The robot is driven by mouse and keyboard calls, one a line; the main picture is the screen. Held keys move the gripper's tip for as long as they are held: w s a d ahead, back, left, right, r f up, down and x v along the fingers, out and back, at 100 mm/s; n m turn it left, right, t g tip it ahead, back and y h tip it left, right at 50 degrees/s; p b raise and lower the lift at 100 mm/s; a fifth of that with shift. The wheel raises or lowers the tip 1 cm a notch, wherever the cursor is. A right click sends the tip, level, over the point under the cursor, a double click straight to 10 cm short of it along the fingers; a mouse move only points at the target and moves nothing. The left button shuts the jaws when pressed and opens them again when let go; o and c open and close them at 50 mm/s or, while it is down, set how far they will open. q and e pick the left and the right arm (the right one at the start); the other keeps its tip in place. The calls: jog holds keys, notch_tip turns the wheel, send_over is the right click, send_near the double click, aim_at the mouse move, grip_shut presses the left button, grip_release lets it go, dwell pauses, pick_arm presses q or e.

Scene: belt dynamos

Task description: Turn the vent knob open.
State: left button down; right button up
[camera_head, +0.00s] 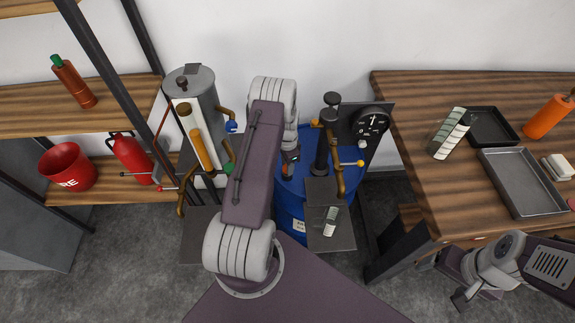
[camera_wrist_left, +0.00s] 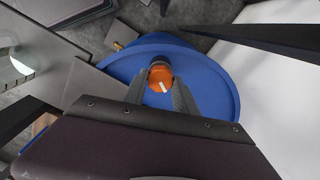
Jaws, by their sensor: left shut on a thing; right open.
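The vent knob (camera_wrist_left: 161,77) is orange with a white mark on its face. It sits on top of a blue drum (camera_wrist_left: 215,82), which also shows in the head view (camera_head: 288,205). My left gripper (camera_wrist_left: 159,88) is shut on the knob, with one finger on each side of it. In the left wrist view the white mark runs nearly upright, tilted slightly to the right. In the head view my left arm covers much of the drum top. My right gripper (camera_head: 459,283) is open and empty, low beside the wooden table.
A metal cylinder (camera_head: 203,88) with pipes stands left of the drum. The wooden table (camera_head: 425,190) bears trays (camera_head: 520,185). A shelf at left holds a red bucket (camera_head: 68,168) and extinguisher (camera_head: 132,160).

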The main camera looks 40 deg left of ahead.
pick_arm(q)
jog(key=shift+w, duration=0.1)
jog(key=c, duration=1)
grip_release()
jog(key=shift+r, duration=0.1)
notch_tip(320, 180, up, 9)
